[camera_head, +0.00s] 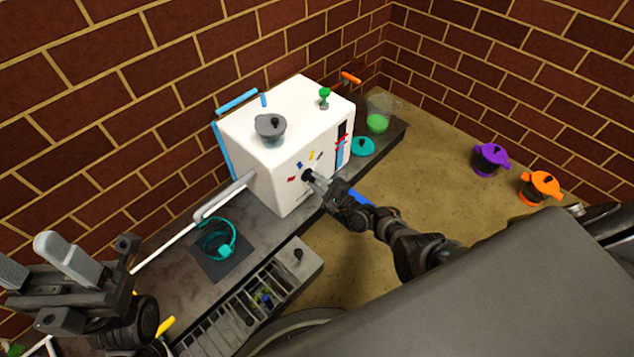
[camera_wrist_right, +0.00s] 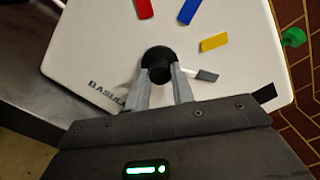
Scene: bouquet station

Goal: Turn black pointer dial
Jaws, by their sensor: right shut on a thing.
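The black pointer dial (camera_wrist_right: 158,58) sits on the front face of a white box-shaped appliance (camera_head: 290,125). Red, blue, yellow and grey marks ring the dial. My right gripper (camera_wrist_right: 166,80) is shut on the dial, with a grey finger on each side of it. In the head view the dial (camera_head: 307,177) shows just beyond the right fingertips. The pointer's direction is hard to make out. My left gripper (camera_head: 72,262) is raised at the lower left, away from the appliance, with its grey fingers apart and nothing seen between them.
A grey pot (camera_head: 270,128) and a green knob-like item (camera_head: 324,97) stand on top of the appliance. A teal basket-like container (camera_head: 216,243) is left of it on the dark counter. A teal lidded pot (camera_head: 362,147) and a clear container (camera_head: 378,117) stand right. Purple (camera_head: 490,160) and orange (camera_head: 540,188) pots sit farther right.

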